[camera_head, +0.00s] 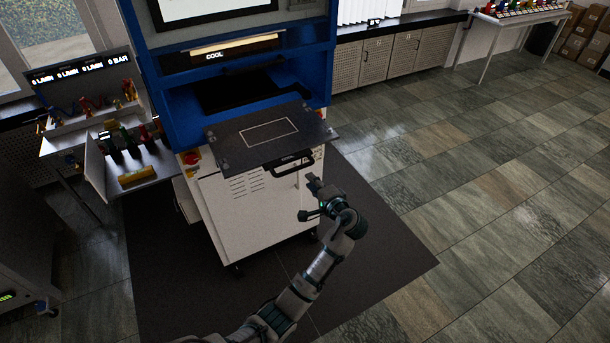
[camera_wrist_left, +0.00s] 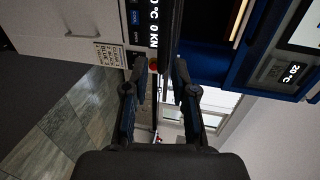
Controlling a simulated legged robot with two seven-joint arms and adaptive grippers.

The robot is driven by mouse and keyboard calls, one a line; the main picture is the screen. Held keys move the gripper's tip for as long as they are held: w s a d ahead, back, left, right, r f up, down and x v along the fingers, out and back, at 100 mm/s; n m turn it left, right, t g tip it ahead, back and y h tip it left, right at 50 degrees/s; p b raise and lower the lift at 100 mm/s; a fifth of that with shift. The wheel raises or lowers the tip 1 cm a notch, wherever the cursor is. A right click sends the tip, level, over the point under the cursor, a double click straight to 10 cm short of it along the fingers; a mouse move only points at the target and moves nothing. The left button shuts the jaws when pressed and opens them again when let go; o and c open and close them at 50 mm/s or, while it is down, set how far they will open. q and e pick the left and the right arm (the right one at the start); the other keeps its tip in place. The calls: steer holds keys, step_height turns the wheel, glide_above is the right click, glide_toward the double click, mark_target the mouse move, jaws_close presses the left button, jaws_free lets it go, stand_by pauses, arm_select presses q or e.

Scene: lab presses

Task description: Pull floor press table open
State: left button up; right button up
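The dark flat press table (camera_head: 235,140) sticks out of the front of the blue press (camera_head: 165,75), above a white cabinet (camera_head: 250,205). A black handle (camera_head: 292,165) is on its front edge. My left gripper (camera_head: 314,198) is just in front of and below the handle, seemingly apart from it. In the left wrist view its two fingers (camera_wrist_left: 160,75) are spread with nothing held between them. A dark slab (camera_wrist_left: 170,35), probably the table seen edge-on, lies beyond the fingertips. My right gripper is not in view.
A side bench (camera_head: 125,165) with bottles and a yellow item stands left of the press. A red button (camera_head: 190,158) is on the cabinet's front left. A dark mat (camera_head: 370,245) and open tiled floor (camera_head: 480,200) lie to the right. Low cabinets (camera_head: 390,55) line the back wall.

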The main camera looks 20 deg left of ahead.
arm_select(q)
steer(key=v, duration=0.4)
steer(key=shift+s+d, duration=0.2)
steer(key=shift+d, duration=0.1)
steer(key=shift+a, duration=0.1)
